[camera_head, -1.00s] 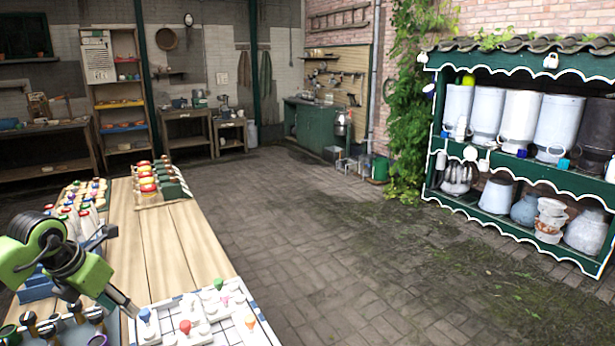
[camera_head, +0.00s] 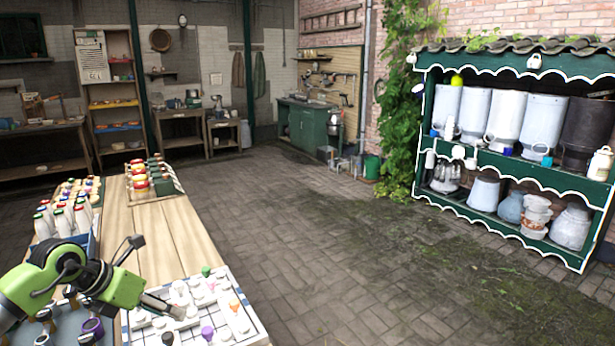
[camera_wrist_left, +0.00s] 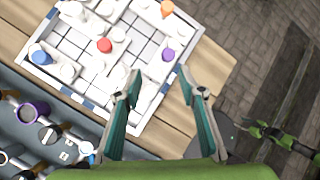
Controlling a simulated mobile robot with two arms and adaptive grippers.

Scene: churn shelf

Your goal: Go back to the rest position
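My left arm is green and black and comes in from the left edge in the head view. The fingertips show against the tray's (camera_wrist_left: 108,125) edge and the wood; I cannot tell the exact height. My right gripper does not show in the head view. A green and black part at the wrist view's right may be my right arm.
Coloured knobbed pieces stand in the tray. A grey holder with dark-topped items and a purple ring (camera_head: 93,326) is at lower left. White bottles (camera_head: 62,222) stand farther along. A green shelf (camera_head: 425,190) with churns stands right; the paved floor between is clear.

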